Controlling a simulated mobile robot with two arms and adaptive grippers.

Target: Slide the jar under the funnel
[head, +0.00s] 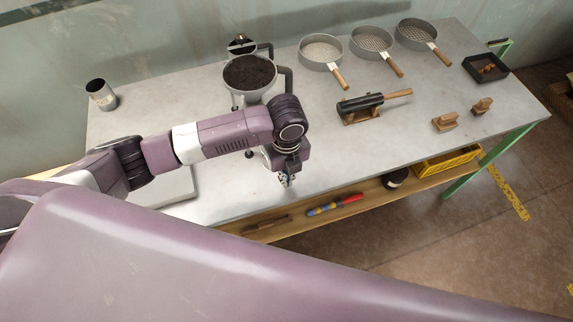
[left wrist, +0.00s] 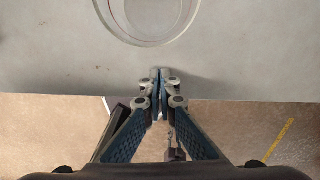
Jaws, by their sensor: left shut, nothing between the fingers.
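The funnel (head: 250,73) is a wide grey bowl on a stand, filled with dark, soil-like material, at the back left of the table in the head view. My left gripper (head: 286,181) points down near the table's front edge, in front of the funnel. It is shut and empty; its fingertips meet in the left wrist view (left wrist: 159,82). A round, clear-rimmed thing, probably the jar (left wrist: 148,42), lies just beyond the fingertips there, apart from them and cut off by the top edge. In the head view my left arm hides that spot. My right gripper is not in view.
A metal can (head: 101,95) stands at the left back of the table. Several sieves (head: 321,50) with wooden handles, a dark roller on a rest (head: 360,106), wooden blocks (head: 445,122) and a black tray (head: 486,69) are on the right. A lower shelf (head: 325,213) holds tools.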

